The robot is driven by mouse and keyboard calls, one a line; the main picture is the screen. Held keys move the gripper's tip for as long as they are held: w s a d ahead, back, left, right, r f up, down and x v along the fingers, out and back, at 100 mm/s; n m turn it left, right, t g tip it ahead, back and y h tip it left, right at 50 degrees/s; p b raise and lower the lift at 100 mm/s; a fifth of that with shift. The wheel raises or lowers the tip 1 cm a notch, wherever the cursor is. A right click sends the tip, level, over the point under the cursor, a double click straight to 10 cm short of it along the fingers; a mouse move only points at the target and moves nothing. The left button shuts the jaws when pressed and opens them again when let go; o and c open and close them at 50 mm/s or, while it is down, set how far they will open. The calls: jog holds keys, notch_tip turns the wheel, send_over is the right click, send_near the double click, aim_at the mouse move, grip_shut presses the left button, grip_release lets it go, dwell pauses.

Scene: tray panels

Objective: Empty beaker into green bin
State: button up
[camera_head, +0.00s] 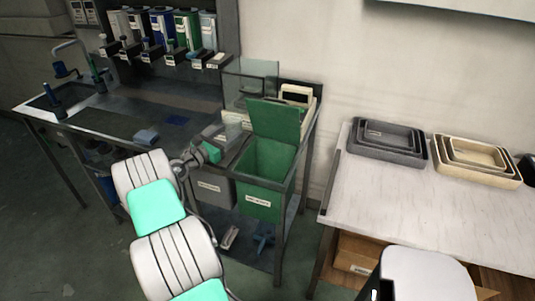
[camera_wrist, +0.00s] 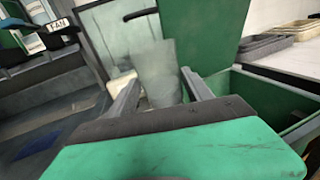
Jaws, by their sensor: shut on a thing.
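The green bin (camera_head: 265,197) hangs at the right end of the dark bench, with its lid (camera_head: 273,119) raised. In the wrist view the bin (camera_wrist: 265,95) lies to the right of my gripper. My gripper (camera_wrist: 155,92) is shut on a translucent grey beaker (camera_wrist: 157,68), which stands roughly upright between the fingers. In the head view my gripper (camera_head: 226,138) is just left of the bin opening, and the beaker there is small and hard to make out. The beaker's contents cannot be seen.
A grey bin (camera_head: 209,188) sits left of the green one. A glass-sided balance (camera_head: 250,82) stands behind the bins. A white table (camera_head: 400,200) at right carries nested grey trays (camera_head: 386,145) and cream trays (camera_head: 475,160). Bottles stand on a rack at back left.

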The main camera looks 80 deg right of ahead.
jog(key=shift+s+d, duration=0.1)
jog(key=shift+s, duration=0.1)
jog(key=shift+f, duration=0.15)
jog(key=shift+s+f+m+y+b, duration=0.25)
jog(key=shift+s+m+b, duration=0.15)
jog(key=shift+m+b, duration=0.25)
jog(key=shift+s+f+m+y+b, duration=0.2)
jog(key=shift+s+m+b, duration=0.2)
jog(key=shift+m, duration=0.35)
jog(key=s+m+b, duration=0.1)
jog(key=f+m+b, duration=0.1)
jog(key=s+m+t+b, duration=0.1)
jog(key=b, duration=0.1)
jog(key=shift+s+a+f+m+y, duration=0.25)
jog(key=shift+s+a+m+y, duration=0.05)
jog(key=shift+s+m+y, duration=0.1)
jog(key=m+b, duration=0.1)
jog(key=r+m+t+b, duration=0.1)
jog(key=b, duration=0.1)
jog(key=m+b, duration=0.1)
jog(key=shift+s+r+m+t+b, duration=0.25)
jog(key=shift+m+t+b, duration=0.1)
jog(key=shift+m+t, duration=0.05)
